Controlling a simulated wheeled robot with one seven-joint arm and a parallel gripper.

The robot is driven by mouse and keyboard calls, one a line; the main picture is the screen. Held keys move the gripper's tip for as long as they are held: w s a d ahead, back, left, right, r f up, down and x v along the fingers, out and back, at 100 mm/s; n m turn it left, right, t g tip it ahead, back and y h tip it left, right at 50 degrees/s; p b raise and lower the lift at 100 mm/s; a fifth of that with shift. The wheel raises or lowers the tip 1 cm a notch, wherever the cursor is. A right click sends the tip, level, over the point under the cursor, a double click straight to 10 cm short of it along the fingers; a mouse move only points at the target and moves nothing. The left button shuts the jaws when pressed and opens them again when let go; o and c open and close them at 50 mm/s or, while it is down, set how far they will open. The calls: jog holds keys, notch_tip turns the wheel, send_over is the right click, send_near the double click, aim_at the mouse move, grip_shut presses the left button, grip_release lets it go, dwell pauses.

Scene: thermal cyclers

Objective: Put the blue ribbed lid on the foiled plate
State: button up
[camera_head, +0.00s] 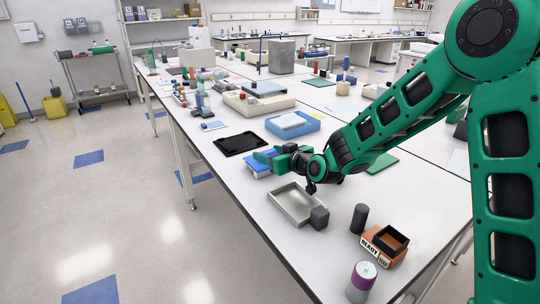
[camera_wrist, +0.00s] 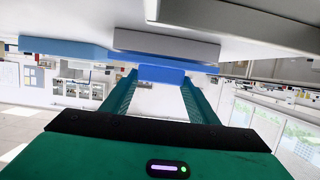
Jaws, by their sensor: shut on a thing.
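My gripper (camera_head: 266,156) points to the left in the head view, low over the bench. In the wrist view, its two green fingers close on a blue piece (camera_wrist: 160,74), which I take to be the blue ribbed lid; no ribs can be made out. In the head view, a small blue and whitish block (camera_head: 257,170) shows just below the fingertips. A pale grey slab (camera_wrist: 165,45) lies close by the held piece in the wrist view; it may be the foiled plate, but no foil is clear. I cannot tell whether they touch.
A black tray (camera_head: 240,144) lies to the left, and a blue tray with a white item (camera_head: 291,124) behind.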

jog(key=shift+s+f, duration=0.1)
jog(key=shift+f, duration=0.25)
jog(key=shift+f, duration=0.15)
jog(key=o, duration=1)
jog(key=shift+f, duration=0.15)
jog(key=shift+s+f, duration=0.1)
jog(key=shift+d, duration=0.1)
jog(key=shift+r, duration=0.3)
jog(key=v, duration=0.8)
jog(key=r+v, duration=0.1)
jog(key=v, duration=0.2)
jog(key=shift+s+d, duration=0.2)
jog(key=shift+r, duration=0.1)
